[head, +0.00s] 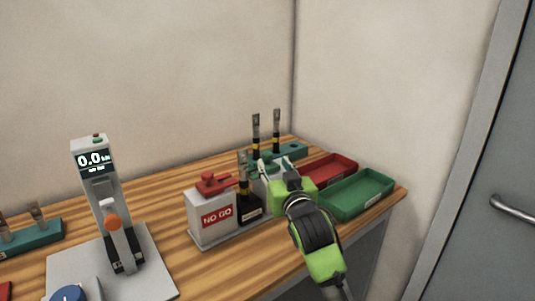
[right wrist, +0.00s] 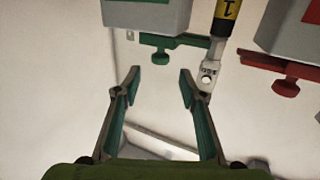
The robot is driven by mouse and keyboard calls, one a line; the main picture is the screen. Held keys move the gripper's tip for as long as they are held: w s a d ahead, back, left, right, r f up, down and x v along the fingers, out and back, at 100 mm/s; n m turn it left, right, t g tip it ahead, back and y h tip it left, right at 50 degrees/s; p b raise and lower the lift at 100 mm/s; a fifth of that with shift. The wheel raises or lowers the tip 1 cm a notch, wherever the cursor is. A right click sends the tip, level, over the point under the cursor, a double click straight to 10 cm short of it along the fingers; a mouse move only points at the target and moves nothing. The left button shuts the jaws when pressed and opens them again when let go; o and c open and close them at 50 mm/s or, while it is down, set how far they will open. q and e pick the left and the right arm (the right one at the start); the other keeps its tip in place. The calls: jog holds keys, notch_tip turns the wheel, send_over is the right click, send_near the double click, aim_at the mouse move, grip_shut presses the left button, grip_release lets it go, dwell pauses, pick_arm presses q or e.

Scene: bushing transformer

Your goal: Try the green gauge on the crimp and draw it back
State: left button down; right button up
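The green gauge (right wrist: 170,41) rests on a grey block (right wrist: 145,16) in the right wrist view, its round knob hanging toward my fingers. My right gripper (right wrist: 158,73) is open and empty. The knob shows just beyond and between its fingertips, apart from them as far as I can tell. The crimp (right wrist: 207,76), a metal lug on a cable with a yellow band, is beside the gauge. In the head view the crimp (head: 242,160) stands upright in a black holder (head: 250,208), and my right gripper (head: 276,164) largely hides the green gauge's block. My left gripper is not in view.
The red gauge (head: 214,183) sits on the NO GO block (head: 213,220), left of the crimp. A red tray (head: 330,170) and green tray (head: 357,194) lie at the right. Two more cables stand in a teal rack (head: 291,149) behind. A tester reading 0.0 (head: 95,160) stands left.

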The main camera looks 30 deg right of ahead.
aim_at(269, 156)
jog(key=x, duration=0.7)
jog(key=shift+w+d+f+p, duration=0.1)
jog(key=shift+w+p, duration=0.25)
jog(key=shift+p, duration=0.05)
jog(key=shift+c, duration=0.3)
